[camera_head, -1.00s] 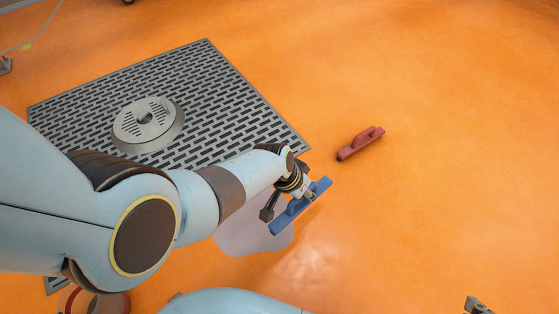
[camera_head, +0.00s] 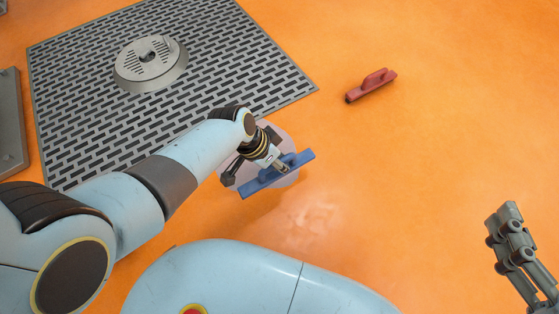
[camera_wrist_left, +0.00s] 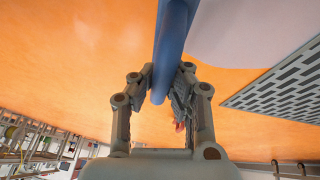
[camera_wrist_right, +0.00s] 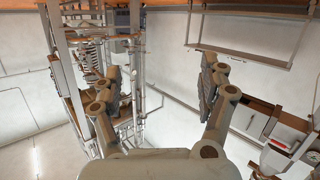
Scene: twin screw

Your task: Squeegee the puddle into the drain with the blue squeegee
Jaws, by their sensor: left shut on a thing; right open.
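The blue squeegee (camera_head: 262,184) is in my left gripper (camera_head: 284,167), which is shut on it. In the left wrist view the blue squeegee (camera_wrist_left: 172,40) runs between the fingers of the left gripper (camera_wrist_left: 167,80). The pale grey-violet puddle (camera_head: 284,140) lies on the orange floor, partly hidden by my left arm and the squeegee; it also shows in the left wrist view (camera_wrist_left: 245,32). The drain (camera_head: 100,100) is a dark slotted grate just beyond the puddle, with a round raised metal cover (camera_head: 150,64). My right gripper (camera_head: 507,222) is open and empty at the lower right.
A red squeegee-like tool (camera_head: 371,86) lies on the floor right of the drain. A grey metal plate (camera_head: 10,125) is at the left edge. The right wrist view shows shelving (camera_wrist_right: 110,60) and white walls.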

